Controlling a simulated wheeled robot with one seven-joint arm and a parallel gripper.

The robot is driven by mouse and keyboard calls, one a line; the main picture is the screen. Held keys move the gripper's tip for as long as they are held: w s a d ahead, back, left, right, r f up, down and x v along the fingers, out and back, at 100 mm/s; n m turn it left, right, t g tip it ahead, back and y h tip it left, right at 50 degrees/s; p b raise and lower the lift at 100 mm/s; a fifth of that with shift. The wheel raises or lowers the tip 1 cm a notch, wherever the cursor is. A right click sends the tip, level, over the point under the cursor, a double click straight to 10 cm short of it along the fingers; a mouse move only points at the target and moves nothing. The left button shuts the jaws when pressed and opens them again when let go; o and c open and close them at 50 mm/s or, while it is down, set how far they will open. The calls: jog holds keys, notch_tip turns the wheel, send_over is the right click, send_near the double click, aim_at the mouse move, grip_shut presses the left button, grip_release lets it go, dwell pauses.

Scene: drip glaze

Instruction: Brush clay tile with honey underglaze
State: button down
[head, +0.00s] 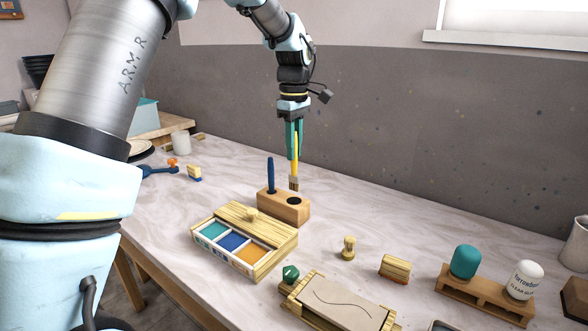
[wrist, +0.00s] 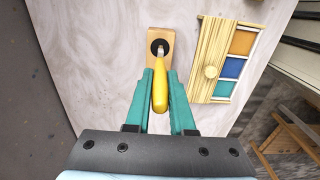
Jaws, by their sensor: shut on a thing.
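My gripper (head: 294,140) is shut on a yellow-handled brush (head: 295,150), held upright with its bristles down, just above the dark hole of a wooden brush block (head: 283,212). The wrist view shows the yellow handle (wrist: 160,92) between the green fingers, over the block (wrist: 152,64). A blue-handled brush (head: 270,175) stands in the block's other hole. The glaze box (head: 272,264) has teal, blue and orange-honey wells; the honey well (head: 254,254) is nearest the right end. The pale clay tile (head: 350,306) bears a dark curved line and lies on a wooden stand.
A wooden knob piece (head: 348,248), a small wooden block (head: 395,268) and a green faceted object (head: 290,273) are near the tile. A rack (head: 487,300) holds teal and white bottles at right. A blue tool (head: 158,170) lies at left.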

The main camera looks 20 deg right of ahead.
notch_tip(320, 180, up, 4)
jog(key=shift+r+p, duration=0.1)
jog(key=shift+p, duration=0.95)
notch_tip(320, 180, up, 8)
jog(key=p, duration=0.7)
jog(key=shift+f, duration=0.2)
